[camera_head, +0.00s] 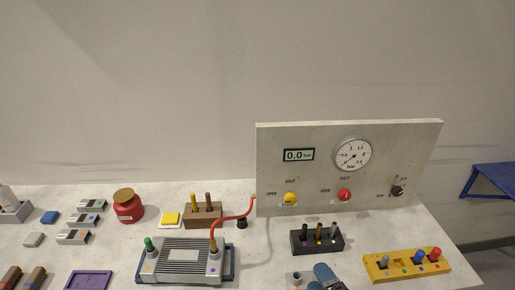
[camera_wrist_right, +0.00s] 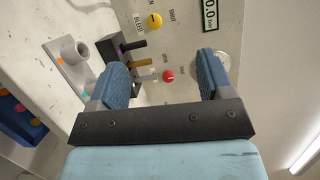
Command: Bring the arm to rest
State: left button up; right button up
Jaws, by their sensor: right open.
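My right gripper (camera_head: 326,276) shows only in part at the bottom edge of the head view, in front of the black block. In the right wrist view my right gripper (camera_wrist_right: 164,78) has its two blue fingers wide apart with nothing held between them. Beyond the fingers are the upright panel and its red knob (camera_wrist_right: 168,76), clear of both fingers. My left gripper is in neither view.
The grey panel (camera_head: 300,180) carries a gauge (camera_head: 353,154) and a display reading 0.0 bar. A black block (camera_head: 325,245) with pegs and a yellow block (camera_head: 395,270) stand before it. A jig with a red hose (camera_head: 238,216) is left.

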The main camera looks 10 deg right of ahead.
jog(key=s+a+f+n+g, duration=0.1)
jog(key=s+f+n+g, duration=0.2)
jog(key=n, duration=0.7)
jog(key=s+a+f+n+g, duration=0.2)
jog(key=s+f+n+g, duration=0.1)
jog(key=s+f+n, duration=0.4)
notch_tip(320, 180, down, 2)
jog(key=n, duration=0.3)
jog(key=shift+s+a+f+g, duration=0.25)
jog(key=shift+s+g, duration=0.05)
jog(key=shift+s, duration=0.1)
